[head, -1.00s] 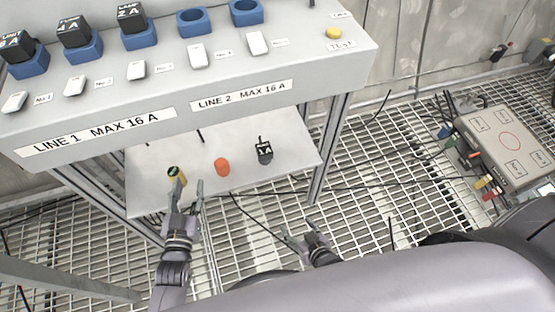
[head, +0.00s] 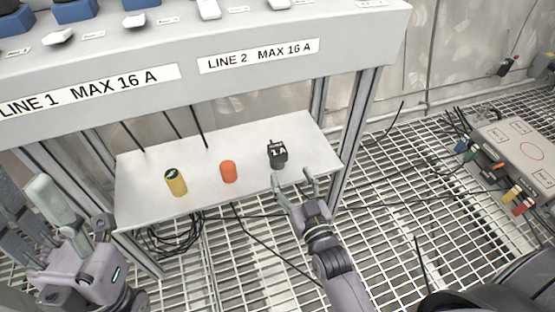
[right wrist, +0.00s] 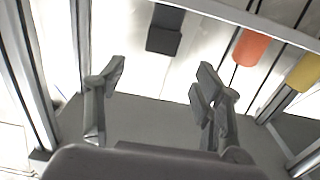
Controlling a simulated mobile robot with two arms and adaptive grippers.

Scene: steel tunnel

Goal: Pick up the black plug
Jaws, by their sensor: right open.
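The black plug (head: 278,157), marked 1A on its top, stands upright on the right part of the white shelf (head: 240,192) under the console. My right gripper (head: 294,181) is open and empty at the shelf's front edge, just in front of the plug and slightly right. In the right wrist view the plug (right wrist: 164,30) shows beyond the two spread fingertips of my right gripper (right wrist: 160,82), apart from both. My left gripper (head: 62,212) is at the lower left, left of the shelf, with its fingers apart and nothing visible between them.
An orange cylinder (head: 228,171) and a yellow cylinder (head: 176,182) stand left of the plug on the shelf. The console (head: 190,88) overhangs the shelf. A metal post (head: 358,125) rises right of it. A grey box (head: 520,148) with cables lies on the grating at right.

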